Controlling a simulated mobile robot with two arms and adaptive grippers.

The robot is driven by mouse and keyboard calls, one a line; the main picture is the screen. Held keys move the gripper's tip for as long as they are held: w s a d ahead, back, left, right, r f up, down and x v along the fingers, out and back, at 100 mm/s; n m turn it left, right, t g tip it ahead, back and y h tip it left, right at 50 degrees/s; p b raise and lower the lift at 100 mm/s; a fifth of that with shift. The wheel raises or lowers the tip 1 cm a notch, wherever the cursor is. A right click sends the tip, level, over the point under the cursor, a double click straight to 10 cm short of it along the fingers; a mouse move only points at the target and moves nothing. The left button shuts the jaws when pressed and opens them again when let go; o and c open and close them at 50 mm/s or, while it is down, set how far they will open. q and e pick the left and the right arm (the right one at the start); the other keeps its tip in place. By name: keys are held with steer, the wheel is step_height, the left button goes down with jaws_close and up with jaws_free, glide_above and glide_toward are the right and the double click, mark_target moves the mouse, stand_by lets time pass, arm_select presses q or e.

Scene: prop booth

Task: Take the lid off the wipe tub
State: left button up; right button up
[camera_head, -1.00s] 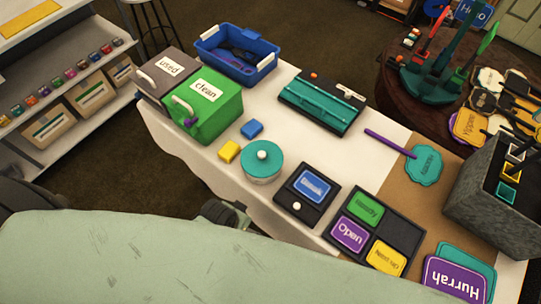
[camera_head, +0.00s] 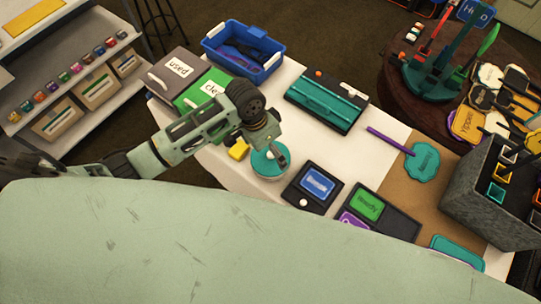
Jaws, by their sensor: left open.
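The wipe tub (camera_head: 268,174) stands on the white table near its front edge. Its teal lid (camera_head: 262,164) is on it. My left arm comes in from the left, and my left gripper (camera_head: 274,154) hangs right over the lid, open. The gripper hides the lid's pale knob and part of the lid, so I cannot tell whether the fingers are around the knob or touch it. My right gripper does not show.
The green "clean" box (camera_head: 197,91) is partly behind my arm. A teal case (camera_head: 325,100) lies further back, with bare white tabletop before it.

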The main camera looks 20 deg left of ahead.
mark_target(268, 153)
arm_select(q)
steer(key=shift+w+a+r, duration=0.25)
steer(key=shift+w+a, duration=0.85)
steer(key=shift+w, duration=0.15)
steer(key=shift+w+a+f, duration=0.1)
steer(key=shift+a+f, duration=0.05)
steer(key=shift+f, duration=0.4)
steer(key=p+x, duration=0.2)
steer(key=x, duration=0.4)
steer(key=shift+s, duration=0.2)
steer(key=shift+f, duration=0.3)
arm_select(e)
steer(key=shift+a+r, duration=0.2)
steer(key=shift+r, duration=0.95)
arm_select(q)
steer(key=c, duration=0.6)
steer(key=shift+s, duration=0.1)
steer(key=c, duration=1.1)
